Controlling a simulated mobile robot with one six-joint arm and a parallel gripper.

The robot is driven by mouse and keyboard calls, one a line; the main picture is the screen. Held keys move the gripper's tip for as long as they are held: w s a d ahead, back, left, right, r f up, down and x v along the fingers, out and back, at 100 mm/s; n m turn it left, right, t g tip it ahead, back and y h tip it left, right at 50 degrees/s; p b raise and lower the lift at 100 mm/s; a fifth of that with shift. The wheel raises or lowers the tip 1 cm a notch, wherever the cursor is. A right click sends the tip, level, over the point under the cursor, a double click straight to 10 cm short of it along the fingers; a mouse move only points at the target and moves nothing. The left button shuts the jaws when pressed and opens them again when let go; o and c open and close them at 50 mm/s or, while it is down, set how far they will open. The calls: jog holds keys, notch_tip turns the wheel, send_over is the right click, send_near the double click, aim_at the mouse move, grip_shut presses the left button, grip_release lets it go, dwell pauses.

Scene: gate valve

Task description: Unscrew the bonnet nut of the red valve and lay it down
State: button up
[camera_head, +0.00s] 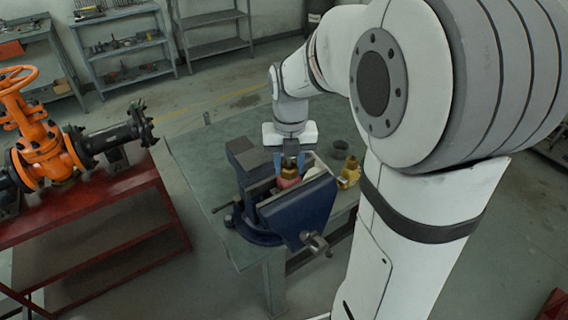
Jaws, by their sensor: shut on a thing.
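The red valve (289,183) is clamped upright between the jaws of a blue vise (296,212) on the workbench. A brass-coloured bonnet nut (289,172) sits at the top of the red valve. My gripper (289,164) points straight down from above, its blue fingers on either side of the nut. It is shut on the nut. The fingertips are small in the picture, and the vise's near jaw hides the lower part of the valve. I cannot tell how far the nut is turned.
A brass fitting (349,172) and a dark round object (339,147) are on the bench (213,146) right of the vise. The bench's left part is clear. An orange gate valve (40,140) stands on a red table (98,205) at left. My arm covers the right side.

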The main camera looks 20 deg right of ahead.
jog(key=shift+r, duration=0.15)
jog(key=shift+r+p, duration=2.4)
jog(key=shift+r, duration=0.6)
jog(key=shift+r, duration=0.1)
